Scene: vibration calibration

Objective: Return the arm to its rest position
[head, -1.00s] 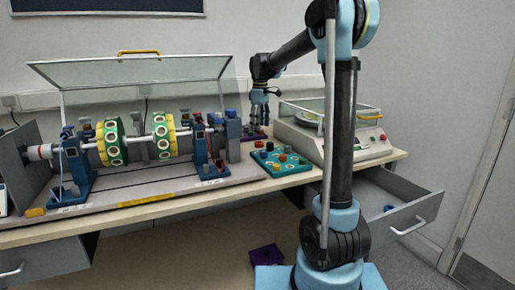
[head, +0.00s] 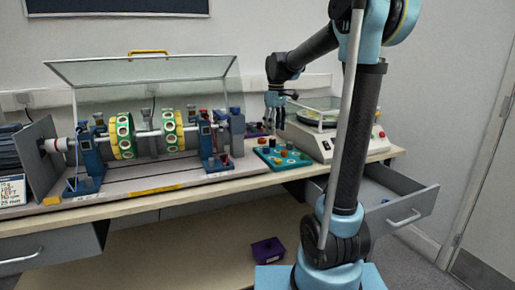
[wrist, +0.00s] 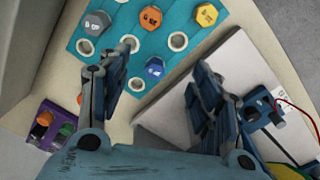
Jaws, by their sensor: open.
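My gripper (head: 275,106) hangs from my bent arm above the back of the bench, between the rotor rig and the white balance. Its fingers point down. In the wrist view my gripper (wrist: 163,72) has its two fingers well apart with nothing between them. The teal tray (wrist: 125,28) lies below it, with hexagonal blue, orange and yellow pieces and several empty ringed holes. The same teal tray (head: 270,153) is just in front of the gripper in the head view.
The rotor rig (head: 148,134) with its raised clear cover stands left. The white balance (head: 322,149) is right of the gripper. An open drawer (head: 412,205) juts out at the right. A purple box (head: 268,250) sits below the bench. A labelled box (head: 13,190) stands far left.

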